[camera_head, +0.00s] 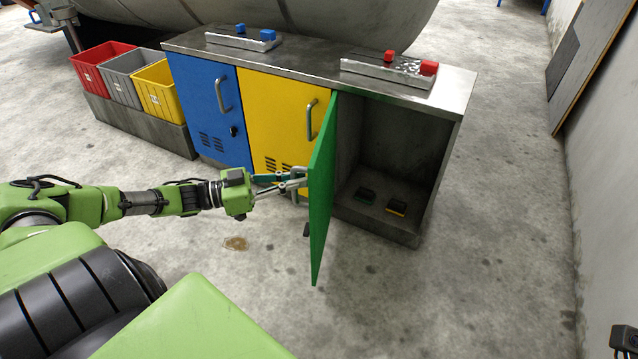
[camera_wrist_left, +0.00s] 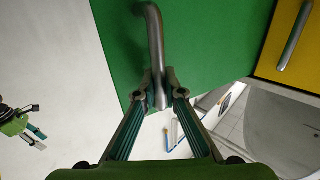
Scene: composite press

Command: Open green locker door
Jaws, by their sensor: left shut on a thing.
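The green locker door (camera_head: 321,200) stands swung out from the right end of the cabinet, seen nearly edge-on in the head view. The compartment behind it (camera_head: 392,145) is open to view, with two small dark items (camera_head: 396,208) on its floor. In the left wrist view the door (camera_wrist_left: 205,45) fills the upper middle, with its grey bar handle (camera_wrist_left: 155,50). My left gripper (camera_wrist_left: 160,98) is shut on the lower end of that handle. In the head view my left gripper (camera_head: 296,181) is at the door's left face, and the handle is mostly hidden.
The blue door (camera_head: 205,100) and yellow door (camera_head: 275,100) of the cabinet are shut. Red, grey and yellow bins (camera_head: 158,92) stand at the left. Blocks and trays lie on the cabinet top (camera_head: 320,62).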

